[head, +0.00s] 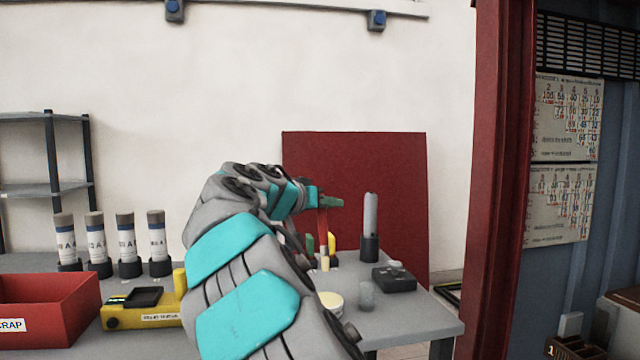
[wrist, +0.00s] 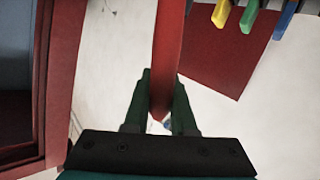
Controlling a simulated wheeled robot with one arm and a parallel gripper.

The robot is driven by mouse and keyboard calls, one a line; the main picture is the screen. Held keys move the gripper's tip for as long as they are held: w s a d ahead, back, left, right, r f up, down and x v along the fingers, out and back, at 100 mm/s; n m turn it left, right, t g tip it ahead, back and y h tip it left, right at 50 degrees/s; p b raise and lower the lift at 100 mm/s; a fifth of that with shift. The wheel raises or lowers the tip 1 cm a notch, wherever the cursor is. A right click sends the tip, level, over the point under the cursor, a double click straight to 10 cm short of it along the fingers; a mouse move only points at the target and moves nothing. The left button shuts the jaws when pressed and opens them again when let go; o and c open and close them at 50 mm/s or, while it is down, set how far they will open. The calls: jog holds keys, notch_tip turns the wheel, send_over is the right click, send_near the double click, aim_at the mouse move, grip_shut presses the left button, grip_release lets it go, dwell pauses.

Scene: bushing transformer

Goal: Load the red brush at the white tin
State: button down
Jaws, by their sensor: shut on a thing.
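My gripper (head: 326,201) is at the end of my arm, above the far part of the grey table. It is shut on the red brush (head: 322,224), which hangs down below the fingers in the head view. In the wrist view the red brush (wrist: 169,50) runs between the two dark green fingers (wrist: 163,95). A round white tin (head: 331,300) with a pale cream top stands on the table, nearer than the gripper and partly hidden by my arm. The brush is apart from the tin.
Green (head: 310,244) and yellow (head: 332,241) handles stand near the held brush. A grey cylinder in a dark holder (head: 370,247), a black box (head: 394,279) and a small grey cup (head: 366,296) are to the right. A red scrap bin (head: 70,300) and yellow device (head: 125,319) are left.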

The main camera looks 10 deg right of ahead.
jog(key=shift+d+f+b, duration=0.1)
jog(key=shift+f+b, duration=0.65)
jog(key=shift+f, duration=1.9)
jog(key=shift+f+b, duration=0.5)
jog(key=shift+b, duration=0.05)
notch_tip(320, 180, up, 7)
jog(key=p, duration=0.2)
jog(key=shift+p, duration=0.35)
dwell(0.5)
